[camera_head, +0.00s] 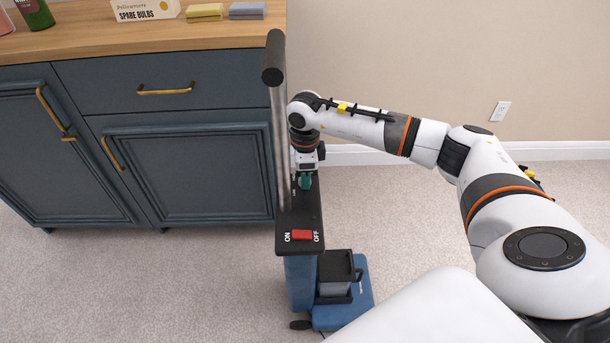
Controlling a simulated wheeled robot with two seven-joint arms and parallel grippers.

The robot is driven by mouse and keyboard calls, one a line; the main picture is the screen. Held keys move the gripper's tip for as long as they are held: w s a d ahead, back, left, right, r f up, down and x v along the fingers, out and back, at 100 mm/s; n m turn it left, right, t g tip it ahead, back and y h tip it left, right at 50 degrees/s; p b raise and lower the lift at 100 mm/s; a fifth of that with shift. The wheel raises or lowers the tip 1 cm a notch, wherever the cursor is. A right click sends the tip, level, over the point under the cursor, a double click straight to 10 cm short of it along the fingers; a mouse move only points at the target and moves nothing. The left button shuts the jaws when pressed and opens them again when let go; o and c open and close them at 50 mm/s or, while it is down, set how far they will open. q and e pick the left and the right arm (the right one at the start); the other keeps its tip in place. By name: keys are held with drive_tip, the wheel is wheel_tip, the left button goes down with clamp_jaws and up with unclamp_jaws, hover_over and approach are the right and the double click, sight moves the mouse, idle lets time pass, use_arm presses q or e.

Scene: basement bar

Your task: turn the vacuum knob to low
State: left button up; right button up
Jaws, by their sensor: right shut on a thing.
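The vacuum (301,281) stands upright on the carpet in the middle of the view. It has a blue body, a black top panel and a long grey handle (282,130). A red switch (302,235) labelled ON and OFF sits at the panel's near end. A small teal knob (304,181) shows at the panel's far end. My right gripper (305,176) reaches down from above and is shut on the knob. The gripper hides most of the knob and any marks around it, so its setting cannot be read. My left gripper is not in view.
A dark blue cabinet (170,170) with a wooden top stands left of the vacuum. A spare bulbs box (145,10), two sponges and a green bottle (36,14) are on it. A wall outlet (501,111) is at right. Carpet at front left is clear.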

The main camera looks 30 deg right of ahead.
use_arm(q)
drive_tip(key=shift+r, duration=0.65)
use_arm(e)
drive_tip(key=shift+n, duration=0.9)
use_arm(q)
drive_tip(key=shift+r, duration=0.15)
use_arm(e)
drive_tip(key=shift+r, duration=0.1)
drive_tip(key=o, duration=1)
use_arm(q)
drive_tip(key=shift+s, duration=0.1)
use_arm(e)
drive_tip(key=shift+r, duration=0.35)
use_arm(q)
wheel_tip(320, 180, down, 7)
drive_tip(key=p, duration=0.1)
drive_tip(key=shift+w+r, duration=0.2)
use_arm(e)
wheel_tip(320, 180, up, 11)
drive_tip(key=shift+r, duration=0.15)
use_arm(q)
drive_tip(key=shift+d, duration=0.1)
